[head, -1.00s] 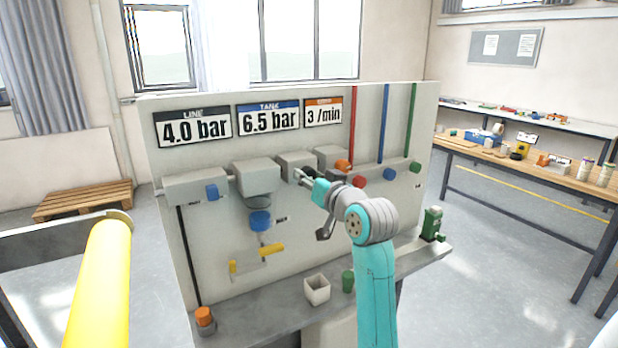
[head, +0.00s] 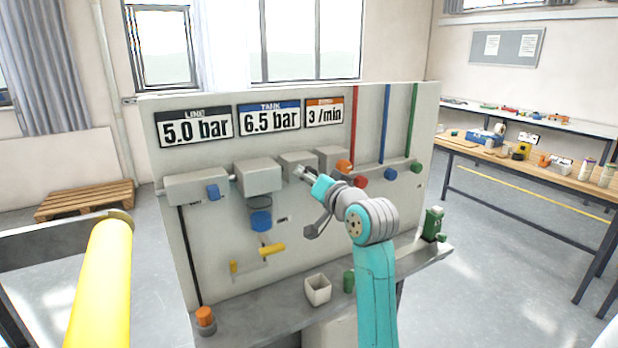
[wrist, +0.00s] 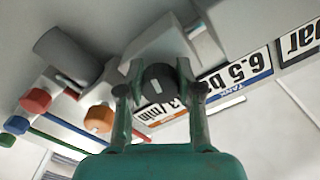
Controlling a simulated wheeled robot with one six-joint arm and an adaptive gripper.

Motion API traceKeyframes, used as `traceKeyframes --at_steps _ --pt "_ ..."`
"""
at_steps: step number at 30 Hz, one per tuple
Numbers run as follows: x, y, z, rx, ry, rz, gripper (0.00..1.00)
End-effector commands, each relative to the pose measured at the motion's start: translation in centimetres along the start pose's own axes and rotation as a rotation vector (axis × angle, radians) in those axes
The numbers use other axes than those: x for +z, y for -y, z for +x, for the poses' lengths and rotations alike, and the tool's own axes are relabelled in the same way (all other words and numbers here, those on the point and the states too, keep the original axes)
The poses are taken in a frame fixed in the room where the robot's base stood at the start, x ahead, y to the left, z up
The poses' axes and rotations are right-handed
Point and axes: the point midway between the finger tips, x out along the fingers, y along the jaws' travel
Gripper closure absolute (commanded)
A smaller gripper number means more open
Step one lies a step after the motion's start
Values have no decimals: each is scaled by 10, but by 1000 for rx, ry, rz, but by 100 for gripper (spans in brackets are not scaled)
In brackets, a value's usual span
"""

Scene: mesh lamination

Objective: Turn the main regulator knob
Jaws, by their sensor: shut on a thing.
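The regulator knob (wrist: 156,86) is dark and round with a pale mark on its face. It sits on the front of a grey block (wrist: 165,45) on the panel. My gripper (wrist: 158,80) has one finger on each side of the knob and is shut on it. In the head view my gripper (head: 303,173) is at the upper middle of the panel (head: 330,225), and it hides the knob. The LINE display (head: 194,129) reads 5.0 bar. The TANK display (head: 268,117) reads 6.5 bar. A third display (head: 324,112) reads 3 /min.
Orange (head: 344,167), red (head: 361,181), blue (head: 390,174) and green (head: 417,166) knobs stand right of my gripper. A blue knob (head: 213,192) and yellow handle (head: 271,249) are to the left. A white cup (head: 317,290) stands on the ledge below.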

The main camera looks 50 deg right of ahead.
Motion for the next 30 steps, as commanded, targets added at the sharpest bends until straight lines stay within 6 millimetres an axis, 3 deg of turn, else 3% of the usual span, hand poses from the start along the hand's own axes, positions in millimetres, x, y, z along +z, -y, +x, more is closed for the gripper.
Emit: traceKeyframes --at_steps 5,6,8,20,23,30 --pt "1 -1 0 2 4 0 100" --pt "1 -1 0 2 4 0 55" --pt "1 -1 0 2 3 0 40" --pt "0 0 -5 1 1 -1 39" --pt "0 -1 -16 1 0 -1 39" --pt "0 -1 -62 1 -1 -2 39"
